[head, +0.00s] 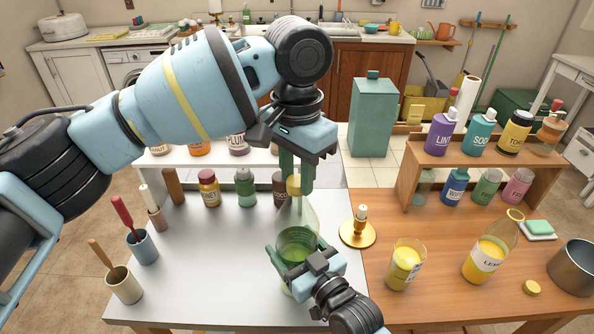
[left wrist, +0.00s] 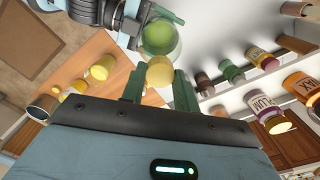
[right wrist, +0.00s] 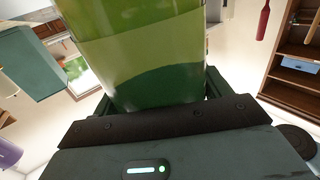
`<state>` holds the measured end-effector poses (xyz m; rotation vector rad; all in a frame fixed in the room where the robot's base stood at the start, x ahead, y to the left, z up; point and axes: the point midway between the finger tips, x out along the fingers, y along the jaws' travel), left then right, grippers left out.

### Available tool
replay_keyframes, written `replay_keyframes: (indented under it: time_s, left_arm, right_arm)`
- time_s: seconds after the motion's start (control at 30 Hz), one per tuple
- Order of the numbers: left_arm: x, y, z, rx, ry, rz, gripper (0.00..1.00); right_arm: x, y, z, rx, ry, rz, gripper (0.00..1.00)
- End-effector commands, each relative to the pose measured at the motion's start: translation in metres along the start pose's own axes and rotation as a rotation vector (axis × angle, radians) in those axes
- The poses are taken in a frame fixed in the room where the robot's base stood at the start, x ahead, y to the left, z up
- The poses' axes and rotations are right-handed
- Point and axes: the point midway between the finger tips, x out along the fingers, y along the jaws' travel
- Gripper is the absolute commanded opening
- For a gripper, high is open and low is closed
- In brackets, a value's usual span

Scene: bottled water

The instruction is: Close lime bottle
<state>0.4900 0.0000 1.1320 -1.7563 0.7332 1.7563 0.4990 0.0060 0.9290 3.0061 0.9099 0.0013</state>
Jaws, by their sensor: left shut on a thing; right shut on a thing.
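The lime bottle (head: 297,245) is clear glass with green liquid low in it, upright at the front of the white table top. My right gripper (head: 294,270) is shut around its body, which fills the right wrist view (right wrist: 150,50). My left gripper (head: 296,178) points down above the bottle, shut on a yellow cap (head: 293,186). The cap is at the top of the neck in the head view. In the left wrist view the cap (left wrist: 160,71) lies between the fingers, in line with the bottle (left wrist: 160,38). I cannot tell whether it is seated.
On the wooden table stand a brass candle holder (head: 358,230), a glass of yellow liquid (head: 405,264), an open lemon bottle (head: 485,258), a loose yellow cap (head: 531,287) and a metal pot (head: 573,267).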

Motion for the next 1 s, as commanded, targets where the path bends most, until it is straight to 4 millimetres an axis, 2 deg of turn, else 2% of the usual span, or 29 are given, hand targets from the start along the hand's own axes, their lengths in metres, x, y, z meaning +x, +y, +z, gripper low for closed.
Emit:
replay_keyframes:
  time_s: [0.6, 0.67, 0.8, 0.83, 1.0]
  left_arm:
    - [0.0005, 0.0003, 0.0000, 0.951, 0.000, 0.001, 0.03]
    - [0.0005, 0.0002, 0.0000, 1.014, 0.000, 0.000, 0.03]
    - [0.0003, 0.0000, 0.0000, 1.003, 0.000, -0.001, 0.03]
    - [0.0003, 0.0000, 0.0000, 1.002, 0.000, -0.001, 0.33]
    - [0.0004, 0.0000, 0.0001, 1.001, 0.000, 0.000, 0.52]
  right_arm:
    - [0.0000, -0.0002, 0.0001, -0.001, 0.000, 0.000, 0.12]
    - [0.0000, -0.0002, 0.0001, -0.001, 0.000, 0.000, 0.12]
    - [0.0000, -0.0002, 0.0001, -0.001, 0.000, 0.000, 0.12]
    - [0.0000, -0.0002, 0.0001, -0.001, 0.000, 0.000, 0.12]
    - [0.0000, -0.0002, 0.0001, -0.001, 0.000, 0.000, 0.12]
